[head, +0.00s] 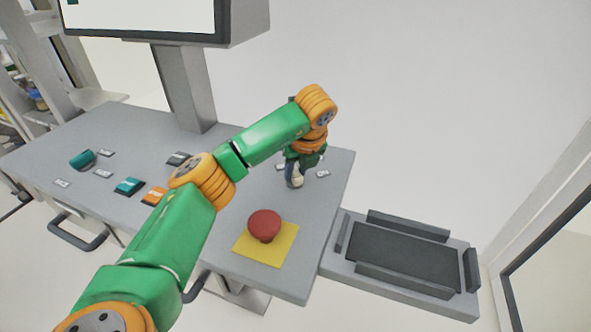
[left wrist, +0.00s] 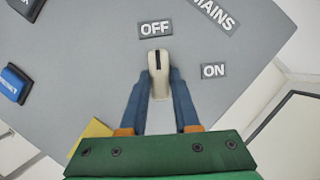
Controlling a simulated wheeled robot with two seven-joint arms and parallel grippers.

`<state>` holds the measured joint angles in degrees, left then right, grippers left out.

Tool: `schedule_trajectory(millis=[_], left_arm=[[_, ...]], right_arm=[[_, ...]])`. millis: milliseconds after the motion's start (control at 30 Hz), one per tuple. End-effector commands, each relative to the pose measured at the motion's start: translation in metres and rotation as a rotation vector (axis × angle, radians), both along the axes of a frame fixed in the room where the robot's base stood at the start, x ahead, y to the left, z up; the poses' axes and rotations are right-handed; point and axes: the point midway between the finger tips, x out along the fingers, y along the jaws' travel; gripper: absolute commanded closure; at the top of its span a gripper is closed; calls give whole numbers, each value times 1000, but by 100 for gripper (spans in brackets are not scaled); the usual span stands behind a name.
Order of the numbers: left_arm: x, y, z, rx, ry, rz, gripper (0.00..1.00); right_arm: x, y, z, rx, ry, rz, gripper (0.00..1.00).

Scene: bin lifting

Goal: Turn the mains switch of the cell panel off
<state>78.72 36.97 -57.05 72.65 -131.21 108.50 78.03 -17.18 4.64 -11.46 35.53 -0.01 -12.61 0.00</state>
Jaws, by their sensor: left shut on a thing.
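The cell panel (head: 215,255) is a grey slanted desk top in the head view. The mains switch is a cream rotary knob (left wrist: 158,84) with a black pointer line, near the MAINS label (left wrist: 213,12). In the left wrist view its pointer line points up at the OFF label (left wrist: 155,29); the ON label (left wrist: 213,70) lies to the right. My left gripper (left wrist: 159,100) has its blue fingers on both sides of the knob, shut on it. In the head view my left gripper (head: 294,174) is at the panel's far right part, mostly covering the knob. My right gripper is not in view.
A red mushroom button (head: 264,225) on a yellow plate (head: 262,248) stands nearer me. A teal knob (head: 82,160), a teal button (head: 129,186) and an orange button (head: 154,195) are at left. A monitor post (head: 186,90) rises behind. A tray (head: 405,255) adjoins the right edge.

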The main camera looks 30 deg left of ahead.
Motion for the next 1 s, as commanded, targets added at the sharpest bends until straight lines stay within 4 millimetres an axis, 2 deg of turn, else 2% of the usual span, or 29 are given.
schedule_trajectory(millis=[667,700,767,800,1000], left_arm=[[1,0,1,1,-3,51,100],[0,1,1,0,-2,51,59],[0,0,1,0,-2,51,43],[0,0,1,0,-2,50,40],[0,0,0,-1,-1,49,40]], right_arm=[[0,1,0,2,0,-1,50],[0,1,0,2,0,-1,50],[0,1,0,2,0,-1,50],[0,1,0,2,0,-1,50],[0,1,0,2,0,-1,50]])
